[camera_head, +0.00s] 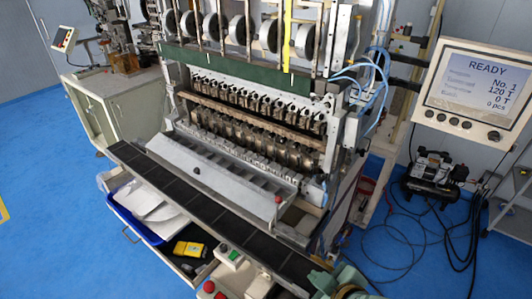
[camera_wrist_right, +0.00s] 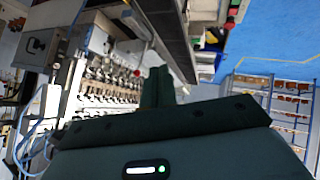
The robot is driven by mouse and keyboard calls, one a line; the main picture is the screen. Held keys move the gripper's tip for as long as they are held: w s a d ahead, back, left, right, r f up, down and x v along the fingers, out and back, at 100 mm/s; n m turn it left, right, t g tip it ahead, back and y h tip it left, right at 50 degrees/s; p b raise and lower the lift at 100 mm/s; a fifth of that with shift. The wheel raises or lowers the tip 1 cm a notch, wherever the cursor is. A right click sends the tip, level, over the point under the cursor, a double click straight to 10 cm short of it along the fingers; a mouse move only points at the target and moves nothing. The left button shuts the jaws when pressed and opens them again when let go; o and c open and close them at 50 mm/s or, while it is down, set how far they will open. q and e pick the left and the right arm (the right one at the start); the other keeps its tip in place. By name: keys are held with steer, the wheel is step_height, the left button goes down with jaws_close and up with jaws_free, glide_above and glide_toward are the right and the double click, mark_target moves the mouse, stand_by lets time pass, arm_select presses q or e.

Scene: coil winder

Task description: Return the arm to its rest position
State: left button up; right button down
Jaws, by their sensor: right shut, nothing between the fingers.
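My right gripper (camera_wrist_right: 157,88) shows in the right wrist view as dark green fingers closed together, with nothing between them. In the head view, a green part of my right arm shows at the bottom edge, in front of the machine's lower right corner. The coil winder (camera_head: 235,183) fills the middle of the head view, with its row of winding heads and a pale sloping tray. It shows behind the fingers in the right wrist view, tilted; I cannot tell any contact. My left gripper is not in view.
A monitor (camera_head: 480,87) reading READY stands at the right, above a black compressor (camera_head: 435,175) with cables on the floor. A long black ledge (camera_head: 190,200) runs along the machine's front. Below it are a blue bin (camera_head: 135,222) and a yellow device (camera_head: 189,249).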

steer(key=s+d+m+g+h, duration=0.15)
steer(key=s+d+h, duration=0.25)
steer(key=d, duration=0.5)
steer(key=s+d+m+h, duration=0.2)
steer(key=s+d+h, duration=0.25)
steer(key=d, duration=0.45)
steer(key=s+a+f+g+y+b, duration=0.25)
steer(key=f+b, duration=0.25)
steer(key=f, duration=1.4)
steer(key=s+a+f+g+y+b, duration=0.1)
steer(key=s+a+f+b, duration=0.35)
steer(key=f, duration=1.45)
steer(key=s+d+f+m+g+y+b, duration=0.1)
steer(key=s+f+b, duration=0.7)
steer(key=s+f, duration=0.9)
step_height(320, 180, down, 4)
steer(key=shift+d+r+m+g, duration=0.2)
steer(key=shift+d+m+g, duration=0.7)
steer(key=shift+m+g, duration=0.1)
steer(key=shift+s, duration=0.1)
